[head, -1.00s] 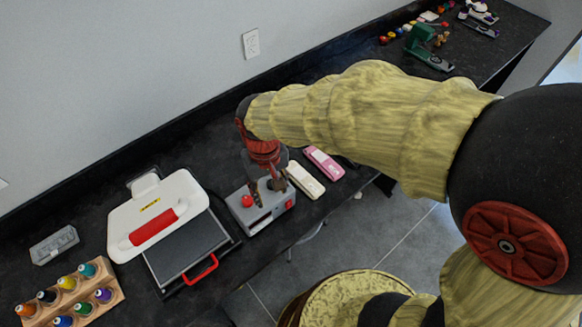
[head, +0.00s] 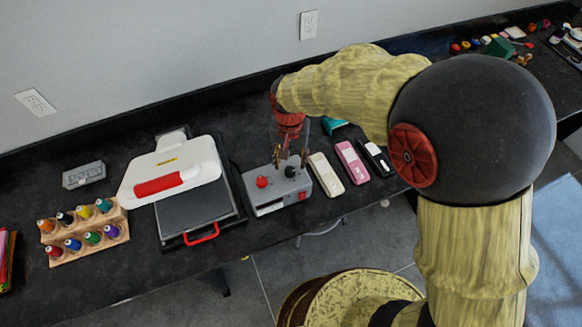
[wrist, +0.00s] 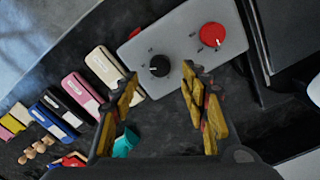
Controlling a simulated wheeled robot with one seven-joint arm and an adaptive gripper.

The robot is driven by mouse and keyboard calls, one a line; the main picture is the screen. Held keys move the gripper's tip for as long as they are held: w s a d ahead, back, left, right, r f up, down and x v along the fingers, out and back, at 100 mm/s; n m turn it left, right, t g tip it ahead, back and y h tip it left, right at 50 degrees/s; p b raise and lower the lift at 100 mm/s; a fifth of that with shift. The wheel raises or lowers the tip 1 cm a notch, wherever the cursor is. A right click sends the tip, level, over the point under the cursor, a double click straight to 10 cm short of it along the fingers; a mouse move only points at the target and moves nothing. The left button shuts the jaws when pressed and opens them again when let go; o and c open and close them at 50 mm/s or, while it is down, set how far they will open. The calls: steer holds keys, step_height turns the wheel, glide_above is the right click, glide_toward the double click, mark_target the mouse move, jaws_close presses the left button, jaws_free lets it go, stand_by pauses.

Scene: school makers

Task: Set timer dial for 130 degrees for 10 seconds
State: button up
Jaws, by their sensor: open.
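A grey control box (head: 268,206) sits on the black counter, with a red dial (head: 262,182) and a black dial (head: 290,171) on its top. Which one is the timer dial cannot be told; the printed marks are too small to read. My gripper (head: 291,158) is open above the box, pointing down near the black dial. In the wrist view, the black dial (wrist: 159,66) appears between the open fingertips (wrist: 162,74), and the red dial (wrist: 212,35) lies to the upper right. Whether a finger touches the black dial cannot be told.
A white heat press (head: 180,150) with a red handle stands open left of the box. A cream case (head: 325,175), a pink case (head: 352,162) and a black case (head: 376,158) lie close on the right. A wooden rack (head: 88,243) of thread spools is at far left.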

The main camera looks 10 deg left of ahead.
mark_target(290, 170)
steer(key=shift+f+b, duration=0.35)
steer(key=shift+f, duration=2)
steer(key=c, duration=0.4)
steer(key=c, duration=0.7)
jaws_close()
steer(key=shift+r+n, duration=0.1)
steer(key=shift+n, duration=0.3)
steer(key=n+p, duration=0.2)
steer(key=n, duration=0.2)
steer(key=shift+n+p, duration=0.3)
steer(key=shift+n, duration=0.1)
steer(key=n+p, duration=0.1)
steer(key=n, duration=0.5)
steer(key=shift+p, duration=0.4)
steer(key=shift+n, duration=0.3)
